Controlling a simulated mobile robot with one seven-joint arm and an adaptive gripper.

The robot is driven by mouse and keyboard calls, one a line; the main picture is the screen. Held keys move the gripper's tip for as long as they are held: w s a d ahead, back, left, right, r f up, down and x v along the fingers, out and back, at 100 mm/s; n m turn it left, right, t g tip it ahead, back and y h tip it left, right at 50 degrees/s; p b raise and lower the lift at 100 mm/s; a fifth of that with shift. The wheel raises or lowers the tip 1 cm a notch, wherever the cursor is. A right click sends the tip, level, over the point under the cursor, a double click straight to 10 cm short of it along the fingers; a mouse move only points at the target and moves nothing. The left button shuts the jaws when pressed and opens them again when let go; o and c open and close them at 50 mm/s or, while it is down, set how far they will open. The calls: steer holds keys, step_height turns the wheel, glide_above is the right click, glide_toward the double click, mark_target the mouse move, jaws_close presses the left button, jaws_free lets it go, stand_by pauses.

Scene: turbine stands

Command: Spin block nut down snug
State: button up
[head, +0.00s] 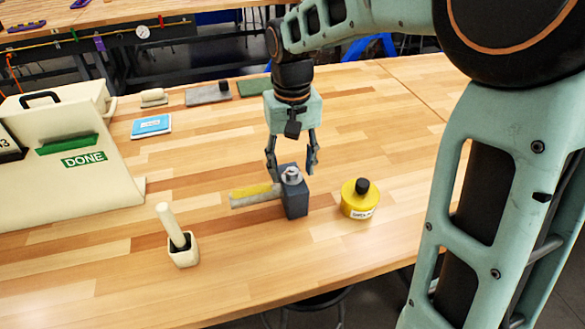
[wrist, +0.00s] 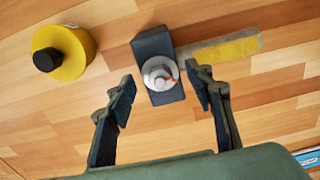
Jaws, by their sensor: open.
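A dark blue-grey block (head: 294,196) stands on the wooden table, with a silver nut (head: 292,174) on its top. In the wrist view the nut (wrist: 160,73) looks round and metallic, with a small orange mark on it, and sits on the block (wrist: 152,45). A grey bar with a yellow patch (head: 252,195) extends from the block's left side. My gripper (head: 292,168) points down over the block with its fingers spread. In the wrist view the open fingers (wrist: 161,85) are on either side of the nut, apart from it, with nothing held.
A yellow round container with a black knob (head: 359,200) stands right of the block. A white cup with a pale handle (head: 183,254) is at the front left. A cream case marked DONE (head: 60,190) and a blue booklet (head: 151,126) lie further left.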

mark_target(293, 170)
steer(key=shift+r+p, duration=1.75)
steer(key=shift+r, duration=0.6)
